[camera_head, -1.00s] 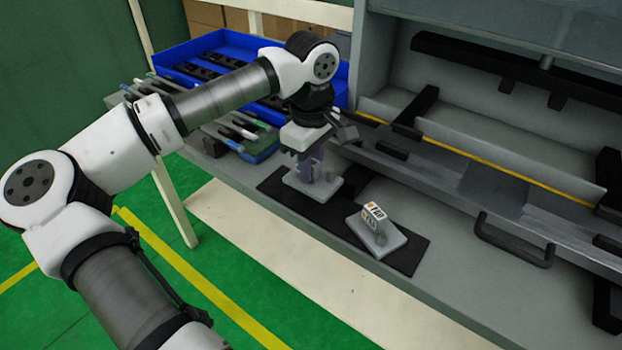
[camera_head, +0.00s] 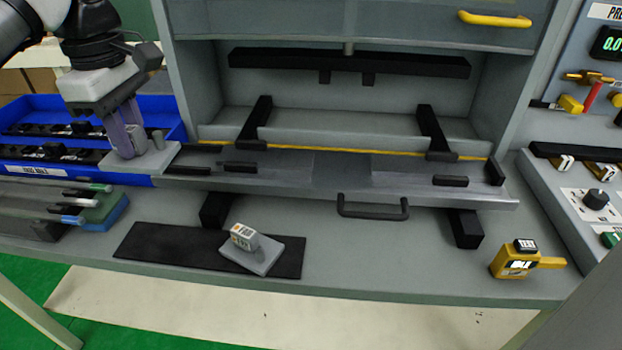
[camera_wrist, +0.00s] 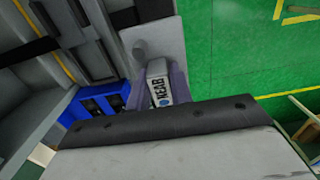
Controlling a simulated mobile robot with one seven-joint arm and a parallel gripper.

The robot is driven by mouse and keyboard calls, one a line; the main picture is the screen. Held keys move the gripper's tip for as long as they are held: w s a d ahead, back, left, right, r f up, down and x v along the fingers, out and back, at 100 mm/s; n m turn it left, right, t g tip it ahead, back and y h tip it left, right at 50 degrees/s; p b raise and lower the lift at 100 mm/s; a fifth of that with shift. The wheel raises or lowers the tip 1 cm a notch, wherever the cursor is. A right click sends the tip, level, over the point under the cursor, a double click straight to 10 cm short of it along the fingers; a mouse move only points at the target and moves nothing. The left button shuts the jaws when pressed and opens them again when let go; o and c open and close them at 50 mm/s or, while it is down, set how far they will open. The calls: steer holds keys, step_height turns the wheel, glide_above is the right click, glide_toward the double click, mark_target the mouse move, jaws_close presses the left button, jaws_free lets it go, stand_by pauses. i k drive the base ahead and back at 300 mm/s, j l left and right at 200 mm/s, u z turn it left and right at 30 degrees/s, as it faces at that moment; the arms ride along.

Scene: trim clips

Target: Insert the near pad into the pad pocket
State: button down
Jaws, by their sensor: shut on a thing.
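My gripper (camera_head: 126,130) is shut on the near pad (camera_head: 150,161), a grey plate with an upright block and a small round post. In the wrist view the fingers (camera_wrist: 158,82) flank a block whose white label appears to read "NEAR", and the pad's plate (camera_wrist: 165,42) extends beyond them. The pad is off the mat, by the left end of the grey sliding tray (camera_head: 340,168); I cannot tell whether it touches anything. Black blocks (camera_head: 240,167) stand on the tray; which bound the pad pocket is unclear. A second labelled pad (camera_head: 262,256) lies on the black mat (camera_head: 160,245).
A blue bin (camera_head: 60,180) with dark parts is at the left, with several handled tools (camera_head: 50,205) in front. A black handle (camera_head: 372,209) sticks out from the tray front. A press bar (camera_head: 350,63) hangs above. A yellow device (camera_head: 515,260) stands at the right.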

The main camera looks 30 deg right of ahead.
mark_target(196, 161)
steer(key=i+l+u, duration=0.2)
steer(key=l, duration=0.15)
steer(key=i+l+u, duration=0.1)
steer(key=l+u, duration=0.35)
steer(key=l, duration=0.25)
steer(key=i, duration=0.05)
